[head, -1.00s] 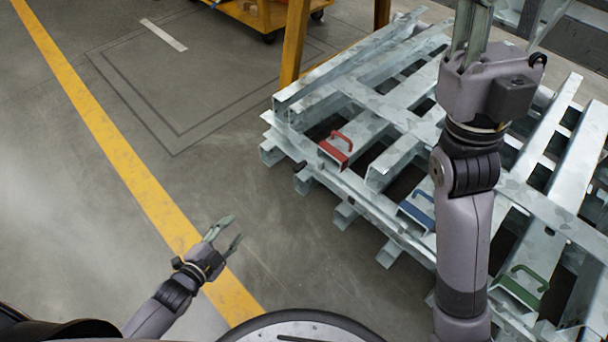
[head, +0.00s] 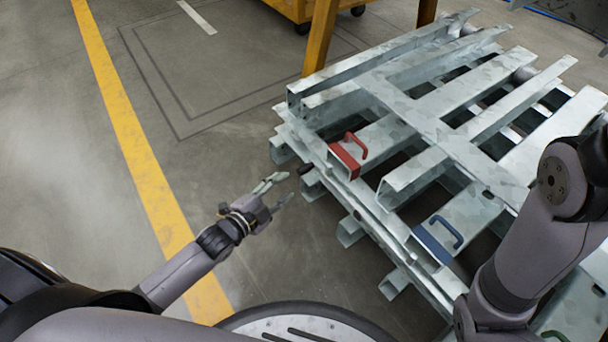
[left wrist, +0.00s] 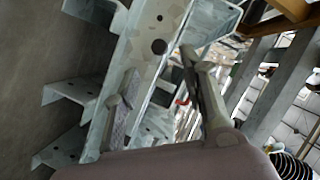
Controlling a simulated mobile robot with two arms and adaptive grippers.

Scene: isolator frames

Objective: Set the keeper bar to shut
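I cannot tell which part is the keeper bar. On the stacked galvanised frames (head: 455,137), a red block with a loop handle (head: 347,158) sits at the near left corner. A blue block with a handle (head: 437,240) sits further right along the near edge. A short dark peg (head: 305,169) sticks out low on the frame's left side. My left gripper (head: 280,191) is open and empty, just left of that peg and apart from the frame. In the left wrist view its spread fingers (left wrist: 158,62) show against the frame metal, with a bit of red (left wrist: 182,99) between them.
A yellow post (head: 321,38) and a yellow cart (head: 291,9) stand behind. The floor left of the frame is clear.

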